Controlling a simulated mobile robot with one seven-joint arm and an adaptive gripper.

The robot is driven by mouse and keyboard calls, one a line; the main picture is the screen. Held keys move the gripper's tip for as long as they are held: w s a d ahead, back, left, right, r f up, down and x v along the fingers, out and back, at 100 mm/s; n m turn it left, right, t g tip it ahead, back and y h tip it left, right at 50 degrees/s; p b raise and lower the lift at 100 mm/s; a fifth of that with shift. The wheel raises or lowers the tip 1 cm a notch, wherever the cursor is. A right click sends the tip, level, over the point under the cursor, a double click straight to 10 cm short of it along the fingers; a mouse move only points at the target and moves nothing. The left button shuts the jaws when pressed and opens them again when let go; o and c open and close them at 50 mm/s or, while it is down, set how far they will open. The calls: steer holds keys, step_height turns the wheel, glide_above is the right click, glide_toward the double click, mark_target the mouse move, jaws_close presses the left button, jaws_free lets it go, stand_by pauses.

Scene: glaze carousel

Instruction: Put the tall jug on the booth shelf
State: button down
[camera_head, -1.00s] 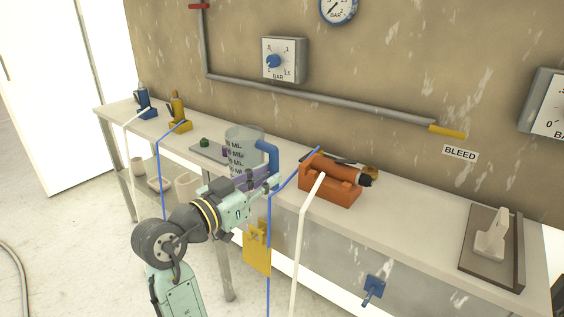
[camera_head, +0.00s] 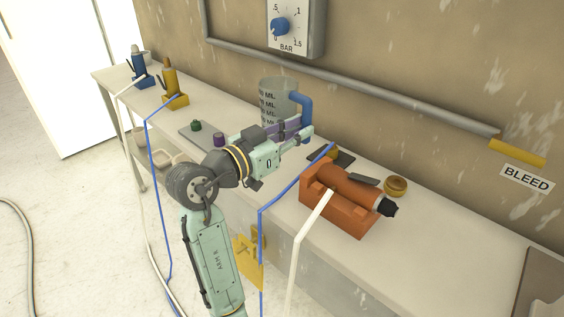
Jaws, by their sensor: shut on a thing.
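The tall jug (camera_head: 276,101) is a clear, tapering measuring jug with black ML marks and a blue handle (camera_head: 306,104). It is upright at the middle of the bench. My gripper (camera_head: 304,132) is shut on the jug at its handle side, in front of the lower part of the handle. The jug's base is hidden behind my gripper, but the jug appears raised above the bench top. I cannot make out a booth shelf in this view.
An orange cradle (camera_head: 338,207) with a cylindrical tool stands just right of my gripper. Blue (camera_head: 265,208) and white hoses hang over the bench front. A grey plate (camera_head: 190,132) with small knobs lies left. A pipe runs along the wall.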

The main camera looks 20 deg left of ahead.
step_height(320, 180, down, 9)
steer(key=shift+s+r+p, duration=0.1)
steer(key=shift+p, duration=0.55)
steer(key=shift+f, duration=0.4)
steer(key=shift+f+b, duration=0.35)
steer(key=shift+b, duration=0.1)
steer(key=c, duration=1.5)
jaws_free()
steer(key=shift+r+p, duration=0.2)
steer(key=shift+p, duration=0.2)
